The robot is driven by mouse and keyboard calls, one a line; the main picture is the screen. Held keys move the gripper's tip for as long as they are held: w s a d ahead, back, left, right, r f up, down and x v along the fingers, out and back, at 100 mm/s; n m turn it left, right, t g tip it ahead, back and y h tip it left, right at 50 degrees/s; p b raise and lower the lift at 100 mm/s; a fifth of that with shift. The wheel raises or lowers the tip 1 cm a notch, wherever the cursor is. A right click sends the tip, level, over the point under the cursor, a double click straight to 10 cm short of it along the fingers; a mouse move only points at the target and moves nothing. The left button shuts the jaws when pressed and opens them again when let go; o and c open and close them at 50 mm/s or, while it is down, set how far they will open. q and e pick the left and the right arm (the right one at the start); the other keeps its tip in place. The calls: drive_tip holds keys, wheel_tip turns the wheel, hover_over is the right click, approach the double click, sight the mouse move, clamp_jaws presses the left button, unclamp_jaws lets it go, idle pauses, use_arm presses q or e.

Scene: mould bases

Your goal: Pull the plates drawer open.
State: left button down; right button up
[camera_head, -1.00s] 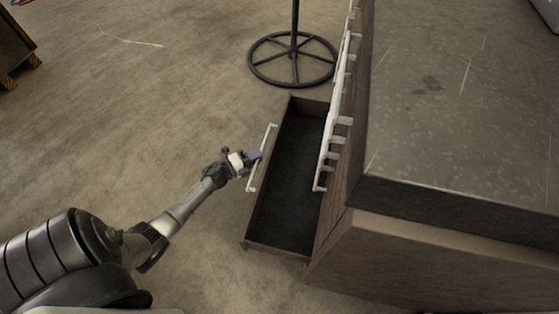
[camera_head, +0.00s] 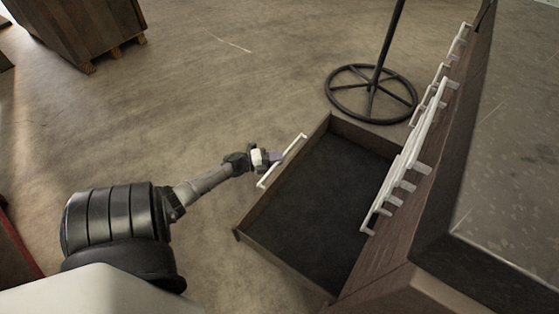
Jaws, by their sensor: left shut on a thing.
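The open drawer (camera_head: 318,205) stands well out from the cabinet (camera_head: 390,255) on the right. It has brown wooden walls and a dark, empty floor. A white bar handle (camera_head: 293,146) runs along its front. My left gripper (camera_head: 276,157) is shut on this handle, with the arm coming in from the left. The fingertips are small and partly hidden at the handle. My right gripper is not in view. No label that names the drawer shows.
Several white handles (camera_head: 408,165) of other drawers line the cabinet's front above the open drawer. A dark stand with a round wheel-like base (camera_head: 371,94) is behind the drawer. A wooden crate (camera_head: 78,25) stands at the upper left. The floor left of the drawer is clear.

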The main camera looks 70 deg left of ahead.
use_arm(q)
drive_tip(key=c, duration=1)
unclamp_jaws()
drive_tip(key=shift+c, duration=0.2)
drive_tip(key=s+a+p, duration=0.2)
drive_tip(key=s+p, duration=0.2)
drive_tip(key=s, duration=0.9)
drive_tip(key=shift+s+a, duration=0.25)
drive_tip(key=shift+s, duration=0.1)
